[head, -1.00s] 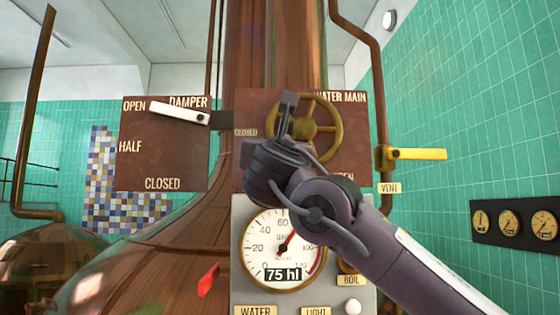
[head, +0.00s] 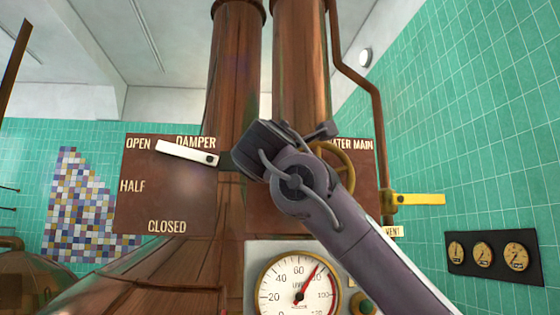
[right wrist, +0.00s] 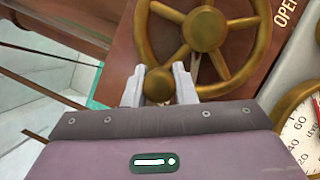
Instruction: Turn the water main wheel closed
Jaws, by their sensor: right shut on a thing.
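The water main wheel (head: 348,163) is a brass spoked wheel on a brown panel, partly hidden behind my right arm in the head view. In the right wrist view the wheel (right wrist: 204,28) fills the upper middle, with its hub, spokes and a round knob (right wrist: 158,86) on its rim. My right gripper (right wrist: 158,82) is shut on this knob, one pale finger on each side. In the head view my right gripper (head: 322,131) is at the wheel's upper part, its fingertips hard to make out. My left gripper is not in view.
A white damper lever (head: 187,153) is on the panel at left, near OPEN. A yellow vent lever (head: 418,199) is right of the wheel. A round gauge (head: 300,290) sits below. Copper pipes (head: 300,70) rise behind. An OPEN label (right wrist: 285,12) shows in the wrist view.

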